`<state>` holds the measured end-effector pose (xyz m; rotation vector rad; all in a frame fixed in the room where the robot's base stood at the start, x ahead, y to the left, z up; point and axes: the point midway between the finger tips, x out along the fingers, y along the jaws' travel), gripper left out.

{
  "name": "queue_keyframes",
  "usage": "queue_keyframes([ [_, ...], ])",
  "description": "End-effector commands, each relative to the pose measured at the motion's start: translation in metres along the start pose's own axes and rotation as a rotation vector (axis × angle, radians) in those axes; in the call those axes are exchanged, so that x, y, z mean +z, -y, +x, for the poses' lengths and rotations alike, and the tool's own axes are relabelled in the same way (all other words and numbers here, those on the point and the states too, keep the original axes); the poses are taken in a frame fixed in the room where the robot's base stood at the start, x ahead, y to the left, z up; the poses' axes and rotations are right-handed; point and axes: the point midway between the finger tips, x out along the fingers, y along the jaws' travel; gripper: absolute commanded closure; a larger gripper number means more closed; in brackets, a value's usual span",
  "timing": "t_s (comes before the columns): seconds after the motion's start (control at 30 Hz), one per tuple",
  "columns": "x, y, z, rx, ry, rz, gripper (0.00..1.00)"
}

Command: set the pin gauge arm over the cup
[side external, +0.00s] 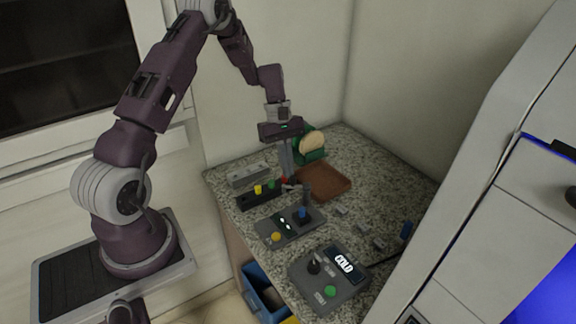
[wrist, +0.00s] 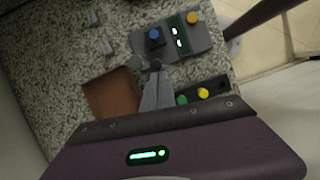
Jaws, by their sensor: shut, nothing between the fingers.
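My gripper (side external: 289,178) is shut and empty, pointing down close above the dark block with coloured pegs. In the wrist view its grey fingers (wrist: 155,92) are together, with a small dark part (wrist: 157,65) just beyond the tips. A grey gauge-like box (side external: 276,238) has a blue knob (side external: 302,213), a lit green display and a yellow button; it also shows in the wrist view (wrist: 145,45). A short dark post (side external: 306,194) stands behind the blue knob, right of my fingers. I cannot tell which part is the pin gauge arm or the cup.
The dark block (side external: 247,201) holds yellow, green and red pegs. A brown board (side external: 325,183) lies behind my fingers, near a green holder (side external: 316,155) with a bread-like slice. A panel reading COLD (side external: 322,292) stands in front. Small grey blocks lie right. A blue bin (side external: 256,294) stands below the edge.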

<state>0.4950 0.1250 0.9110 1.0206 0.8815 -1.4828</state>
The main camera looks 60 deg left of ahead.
Motion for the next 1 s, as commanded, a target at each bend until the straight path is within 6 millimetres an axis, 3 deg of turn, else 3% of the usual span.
queue_keyframes([
  [0.37,0.005,0.006,0.002,0.047,0.001,-0.126,1.00],
  [0.9,0.029,0.021,0.011,0.221,0.001,-0.588,1.00],
  [1.0,0.034,0.021,0.013,0.220,0.000,-0.578,1.00],
])
